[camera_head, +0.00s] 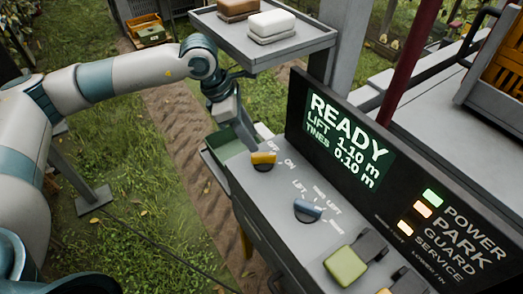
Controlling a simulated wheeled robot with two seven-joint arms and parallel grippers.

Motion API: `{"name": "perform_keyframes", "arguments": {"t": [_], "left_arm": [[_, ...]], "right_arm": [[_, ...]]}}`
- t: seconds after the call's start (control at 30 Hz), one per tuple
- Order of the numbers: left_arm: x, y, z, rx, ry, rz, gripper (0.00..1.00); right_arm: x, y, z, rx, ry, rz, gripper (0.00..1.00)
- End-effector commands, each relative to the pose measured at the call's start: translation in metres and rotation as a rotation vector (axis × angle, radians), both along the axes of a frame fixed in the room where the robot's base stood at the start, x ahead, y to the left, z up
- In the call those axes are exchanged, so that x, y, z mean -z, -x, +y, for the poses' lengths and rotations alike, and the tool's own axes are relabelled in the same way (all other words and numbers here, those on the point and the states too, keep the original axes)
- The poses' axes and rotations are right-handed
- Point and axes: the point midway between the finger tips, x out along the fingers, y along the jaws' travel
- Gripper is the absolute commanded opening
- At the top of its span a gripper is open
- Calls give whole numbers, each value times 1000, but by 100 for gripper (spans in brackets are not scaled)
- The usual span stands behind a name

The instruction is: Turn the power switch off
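The control console (277,200) has a yellow rotary switch (264,158) near its far left end, with OFF and ON lettering beside it. I take this as the power switch; its handle lies roughly sideways in the picture, toward the ON side. The display (345,140) is lit and reads READY, LIFT 1.10 m, TINES 0.10 m. The POWER lamp (432,197) glows green. My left gripper (230,112) hangs beyond and left of the yellow switch, apart from it in the picture. Its fingertips are too small and dark to read. My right gripper is out of view.
A grey shelf (300,47) with white and brown blocks stands close above my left wrist. A green tray (222,143) lies just below the gripper.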

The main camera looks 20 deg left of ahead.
Motion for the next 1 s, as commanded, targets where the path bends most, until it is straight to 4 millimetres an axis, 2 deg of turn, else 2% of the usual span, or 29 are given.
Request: {"name": "perform_keyframes", "arguments": {"t": [0.27, 0.7, 1.0], "left_arm": [[8, -1, -4, 1, 2, 3, 34], [55, -9, -23, 0, 4, 3, 34], [70, -10, -27, 0, 3, 1, 34]], "right_arm": [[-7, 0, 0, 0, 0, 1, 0], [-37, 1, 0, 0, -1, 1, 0], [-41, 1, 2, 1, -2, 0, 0]]}}
